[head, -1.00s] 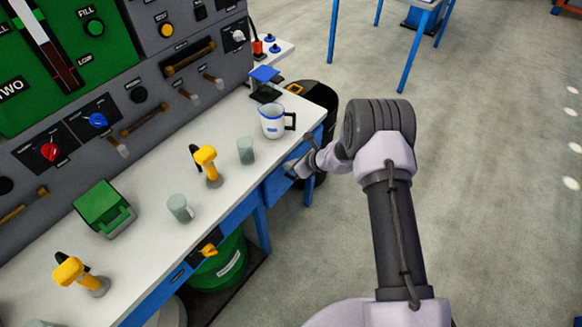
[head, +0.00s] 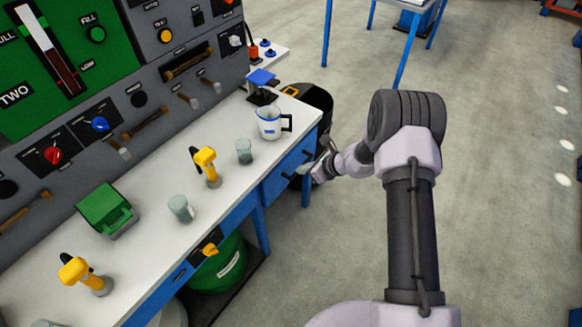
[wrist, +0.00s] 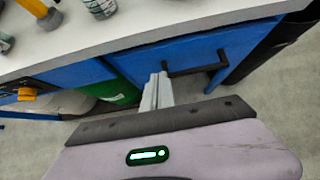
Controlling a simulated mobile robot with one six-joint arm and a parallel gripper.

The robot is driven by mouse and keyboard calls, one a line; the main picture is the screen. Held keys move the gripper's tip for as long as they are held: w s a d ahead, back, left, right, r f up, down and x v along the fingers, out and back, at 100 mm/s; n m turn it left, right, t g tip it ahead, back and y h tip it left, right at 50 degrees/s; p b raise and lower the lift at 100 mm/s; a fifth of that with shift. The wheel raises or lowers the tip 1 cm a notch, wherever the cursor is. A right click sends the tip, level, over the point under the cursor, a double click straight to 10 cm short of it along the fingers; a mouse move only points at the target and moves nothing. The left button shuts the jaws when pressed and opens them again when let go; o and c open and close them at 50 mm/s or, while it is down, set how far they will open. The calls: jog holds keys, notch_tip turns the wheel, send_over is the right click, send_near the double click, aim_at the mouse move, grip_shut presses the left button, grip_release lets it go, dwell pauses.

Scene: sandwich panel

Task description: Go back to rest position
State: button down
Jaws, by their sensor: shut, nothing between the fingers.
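My gripper (head: 306,172) is shut and empty at the right end of the bench, by the front of the blue drawer (head: 283,178). In the wrist view my gripper (wrist: 160,80) points at the blue drawer front, with its shut fingers just left of and below the black drawer handle (wrist: 195,70). I cannot tell whether the fingertips touch the front. The drawer looks closed. My forearm runs from the gripper to the right over open floor.
A black barrel (head: 318,100) stands beyond the bench end. The floor (head: 490,190) on the right is clear.

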jog(key=s+r+n, duration=0.3)
jog(key=s+r, duration=0.1)
jog(key=r, duration=0.6)
jog(key=s+r+n+g+p, duration=0.1)
jog(key=s+r+n, duration=0.25)
jog(key=r, duration=0.55)
jog(key=s+r+n, duration=0.4)
jog(key=r, duration=0.6)
jog(key=s+d+r+n+h, duration=0.1)
jog(key=s+d+r+n, duration=0.1)
jog(key=s, duration=0.5)
jog(key=s+d+r+n+t+h, duration=0.1)
jog(key=s+r+n, duration=0.3)
jog(key=s, duration=0.4)
jog(key=s+d+r+n+h, duration=0.3)
jog(key=s+n, duration=0.1)
jog(key=s, duration=0.4)
jog(key=shift+d+t, duration=0.15)
jog(key=shift+t, duration=0.15)
jog(key=shift+r, duration=0.15)
